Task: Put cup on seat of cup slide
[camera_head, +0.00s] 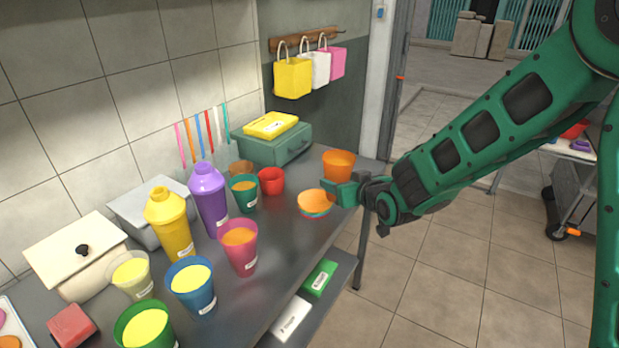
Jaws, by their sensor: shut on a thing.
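An orange cup (338,165) is upright at the far right end of the counter. My green gripper (344,192) is at the cup's lower part and is shut on it. The fingertips are small here, and the exact grip is partly hidden. I cannot make out a cup slide or its seat in this view.
Small stacked bowls (314,203) sit just left of my gripper. A red cup (271,181), a teal cup (244,193), a pink cup (239,246) and several other filled cups stand along the counter (300,255). A green box (272,146) is at the back wall.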

